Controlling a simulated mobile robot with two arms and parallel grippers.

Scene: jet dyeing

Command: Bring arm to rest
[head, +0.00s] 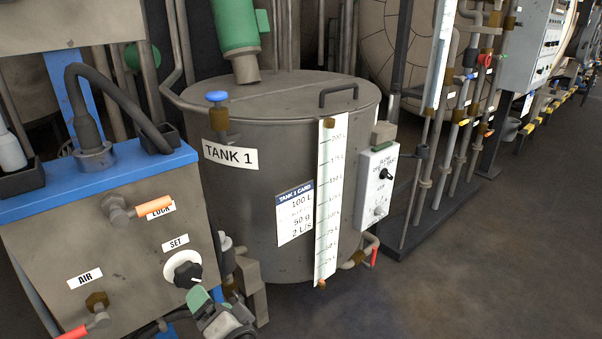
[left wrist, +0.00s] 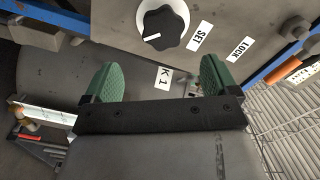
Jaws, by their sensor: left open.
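My left gripper (head: 212,300) is at the bottom of the head view, just below and right of the black SET knob (head: 185,271) on the grey control box (head: 60,240). In the left wrist view its two green finger pads stand wide apart with nothing between them (left wrist: 160,78). The SET knob (left wrist: 163,26) shows beyond the fingertips in that view, and the fingers look apart from it. My right gripper is in neither view.
Tank 1 (head: 250,200), a large grey drum, stands right of the box. An orange LOCK handle (head: 154,206) and a red AIR handle (head: 74,332) stick out from the box. Pipes with valves (head: 455,130) line the right side. The floor (head: 440,280) at lower right is clear.

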